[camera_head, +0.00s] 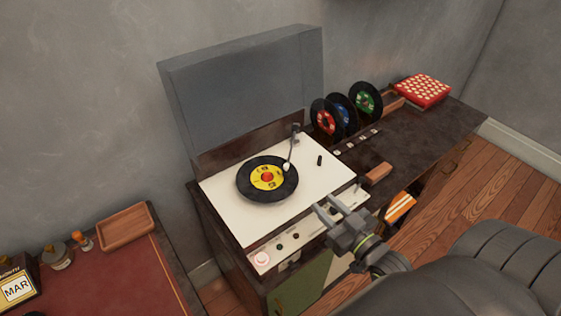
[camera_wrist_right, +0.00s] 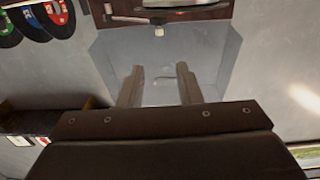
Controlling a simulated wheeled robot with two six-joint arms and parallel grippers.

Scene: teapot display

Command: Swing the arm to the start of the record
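The black record (camera_head: 249,188) with a yellow label lies on the white-topped record player (camera_head: 228,213), whose grey lid stands open. The thin tonearm (camera_head: 292,150) runs from its pivot at the back right to a pale head (camera_head: 286,167) at the record's right edge. I cannot tell whether it touches the disc. My right gripper (camera_head: 327,207) is open and empty near the player's front right edge, apart from the tonearm. In the right wrist view its two fingers (camera_wrist_right: 160,86) stand apart, with the open lid (camera_wrist_right: 215,62) behind them. My left gripper is not in view.
Several coloured-label records (camera_head: 343,112) stand upright right of the player, near a red box (camera_head: 421,90). A small wooden block (camera_head: 378,173) lies nearer. A red-topped desk (camera_head: 110,275) with a wooden tray (camera_head: 126,228) is at left.

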